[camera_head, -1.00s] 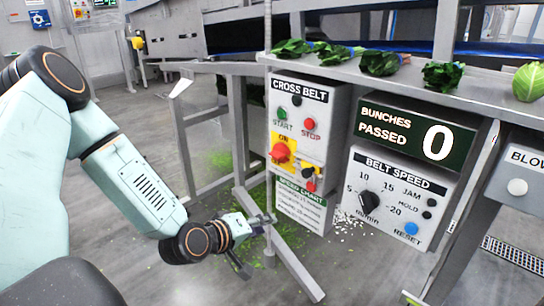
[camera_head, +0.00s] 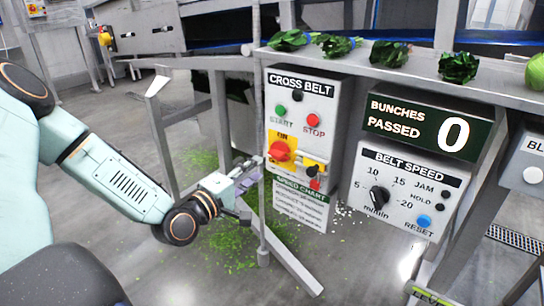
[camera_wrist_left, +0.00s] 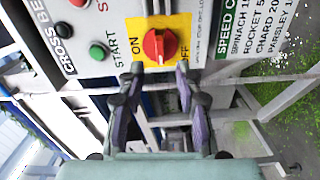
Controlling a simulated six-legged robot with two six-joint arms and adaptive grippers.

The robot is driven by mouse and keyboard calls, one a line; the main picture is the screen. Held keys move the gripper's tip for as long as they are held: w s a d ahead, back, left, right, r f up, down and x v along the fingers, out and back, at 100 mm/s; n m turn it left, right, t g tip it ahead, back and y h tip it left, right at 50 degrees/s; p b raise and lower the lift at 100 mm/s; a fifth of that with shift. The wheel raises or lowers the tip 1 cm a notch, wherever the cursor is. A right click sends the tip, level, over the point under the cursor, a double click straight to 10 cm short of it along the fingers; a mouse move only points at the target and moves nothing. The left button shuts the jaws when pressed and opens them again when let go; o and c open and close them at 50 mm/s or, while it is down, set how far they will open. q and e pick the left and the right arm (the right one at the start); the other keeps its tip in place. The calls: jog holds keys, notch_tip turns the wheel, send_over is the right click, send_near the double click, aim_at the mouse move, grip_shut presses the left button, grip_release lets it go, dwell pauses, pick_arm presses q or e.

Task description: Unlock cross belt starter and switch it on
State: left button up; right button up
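The cross belt starter (camera_head: 338,92) is a grey box with a green start button (camera_head: 281,111), a red stop button (camera_head: 312,120) and a red rotary switch (camera_head: 280,151) on a yellow plate. My left gripper (camera_head: 251,178) is just left of the box, below switch height. In the wrist view its fingers are apart, with nothing between them. My right gripper is not in view.
A speed chart (camera_head: 300,204) hangs under the box. A thin upright post (camera_head: 259,120) stands close by my left gripper. A belt speed panel (camera_head: 400,190) and a bunches counter (camera_head: 418,126) are to the right. Leafy bunches (camera_head: 390,54) lie on the ledge above.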

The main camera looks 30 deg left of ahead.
aim_at(273, 157)
pick_arm(q)
jog(key=shift+n, duration=0.3)
jog(key=w+b, duration=0.2)
jog(key=w, duration=0.1)
jog(key=w+b, duration=0.1)
jog(key=w, duration=0.1)
jog(key=shift+w+d+f+b, duration=0.15)
jog(key=shift+w+f+b, duration=0.05)
jog(key=shift+w+b, duration=0.2)
jog(key=shift+w+r+b, duration=0.15)
jog(key=shift+w+b, duration=0.2)
jog(key=shift+w, duration=0.6)
grip_shut()
